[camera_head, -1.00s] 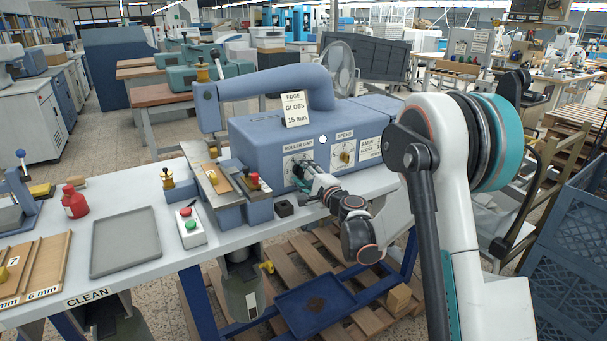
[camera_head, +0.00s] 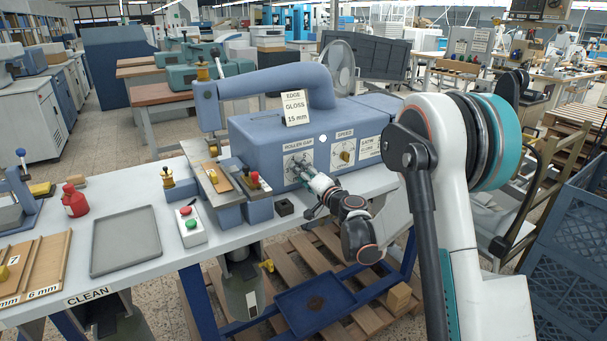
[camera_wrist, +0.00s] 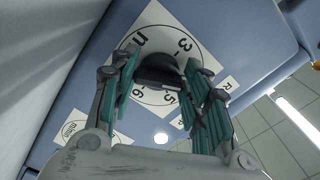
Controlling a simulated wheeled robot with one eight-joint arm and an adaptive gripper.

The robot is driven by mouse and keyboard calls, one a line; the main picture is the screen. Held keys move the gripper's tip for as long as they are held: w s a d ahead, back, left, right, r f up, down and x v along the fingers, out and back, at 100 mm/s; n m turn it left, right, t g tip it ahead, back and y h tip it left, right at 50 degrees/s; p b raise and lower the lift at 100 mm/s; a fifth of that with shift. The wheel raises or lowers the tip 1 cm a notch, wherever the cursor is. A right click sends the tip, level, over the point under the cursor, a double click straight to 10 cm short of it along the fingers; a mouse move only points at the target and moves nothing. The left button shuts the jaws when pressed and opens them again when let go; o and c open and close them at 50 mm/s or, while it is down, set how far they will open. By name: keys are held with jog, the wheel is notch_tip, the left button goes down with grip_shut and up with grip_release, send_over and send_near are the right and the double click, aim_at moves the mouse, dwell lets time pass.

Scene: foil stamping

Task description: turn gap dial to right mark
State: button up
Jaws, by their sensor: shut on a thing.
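The gap dial sits on a white plate marked ROLLER GAP (camera_head: 292,160), on the blue machine's front in the head view. In the wrist view its round scale plate (camera_wrist: 157,22) shows several numbers around a black knob (camera_wrist: 158,72). My gripper (camera_head: 302,171) is at this dial, and its teal fingers (camera_wrist: 163,82) are shut on the knob from both sides in the wrist view. The fingers and knob cover part of the scale. I cannot tell which mark the knob points to.
A sign reading EDGE GLOSS 15 mm (camera_head: 295,108) is above.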

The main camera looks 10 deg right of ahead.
jog(key=shift+s+f, duration=0.1)
dwell(0.5)
jog(key=o, duration=1.1)
jog(key=shift+c, duration=0.2)
jog(key=v, duration=1.2)
